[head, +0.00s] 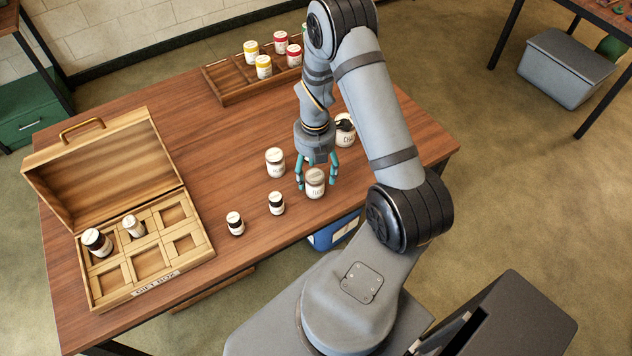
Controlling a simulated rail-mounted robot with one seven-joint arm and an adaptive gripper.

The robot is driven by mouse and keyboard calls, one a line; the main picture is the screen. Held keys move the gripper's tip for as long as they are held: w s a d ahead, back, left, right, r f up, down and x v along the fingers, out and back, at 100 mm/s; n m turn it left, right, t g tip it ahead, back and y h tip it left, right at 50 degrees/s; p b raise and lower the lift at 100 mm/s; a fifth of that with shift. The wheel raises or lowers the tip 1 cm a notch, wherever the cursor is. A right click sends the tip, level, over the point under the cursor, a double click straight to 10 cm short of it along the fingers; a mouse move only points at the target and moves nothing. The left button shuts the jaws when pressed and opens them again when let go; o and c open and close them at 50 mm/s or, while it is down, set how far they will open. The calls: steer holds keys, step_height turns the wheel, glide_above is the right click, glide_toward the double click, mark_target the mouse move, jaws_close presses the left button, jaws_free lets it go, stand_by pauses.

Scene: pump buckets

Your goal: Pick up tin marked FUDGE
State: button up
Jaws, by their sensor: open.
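My gripper (316,173) points down over the front right part of the table, its teal fingers spread apart. A white tin with a brownish lid (315,184) stands upright between or just in front of the fingers; I cannot tell whether they touch it. Its label is too small to read surely, but may say FUDGE. A similar white tin (275,163) stands just left of the gripper. A larger jar with a dark band (345,130) stands behind to the right, partly hidden by my arm.
Two small dark-banded jars (235,223) and (277,203) stand to the front left. An open wooden gift box (150,292) with compartments holds two jars at left. A wooden rack (236,92) with red- and yellow-marked jars is at the back. The table between is clear.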

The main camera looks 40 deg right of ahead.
steer(key=shift+f+p, duration=0.75)
steer(key=shift+f, duration=1.6)
steer(key=c, duration=0.4)
steer(key=c, duration=0.9)
steer(key=shift+w+r, duration=0.1)
steer(key=shift+r, duration=0.1)
steer(key=shift+c, duration=0.2)
